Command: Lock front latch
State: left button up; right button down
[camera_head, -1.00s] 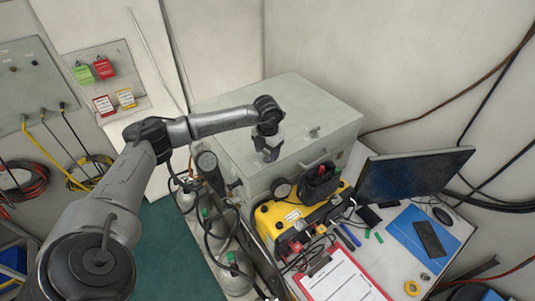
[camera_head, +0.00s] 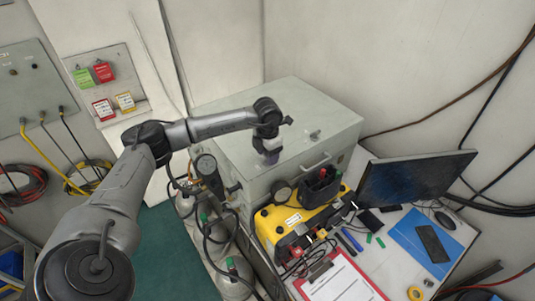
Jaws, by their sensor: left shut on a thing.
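A grey-green metal box (camera_head: 325,112) with a closed lid stands at the back of the desk. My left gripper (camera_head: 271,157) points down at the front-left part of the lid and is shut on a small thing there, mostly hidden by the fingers. A small latch-like fitting (camera_head: 313,134) sits on the lid to the right of my gripper. A handle (camera_head: 316,163) is on the box's front face. I cannot tell the state of the latch. My right gripper is not in view.
A yellow case (camera_head: 275,220) stands right in front of the box. A monitor (camera_head: 415,177) and a red clipboard (camera_head: 337,279) are on the desk to the right. Tags hang on the left wall board (camera_head: 108,80).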

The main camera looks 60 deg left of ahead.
pick_arm(q)
jog(key=o, duration=0.9)
jog(key=shift+r, duration=0.1)
jog(key=shift+r+b, duration=0.95)
jog(key=shift+r, duration=5.9)
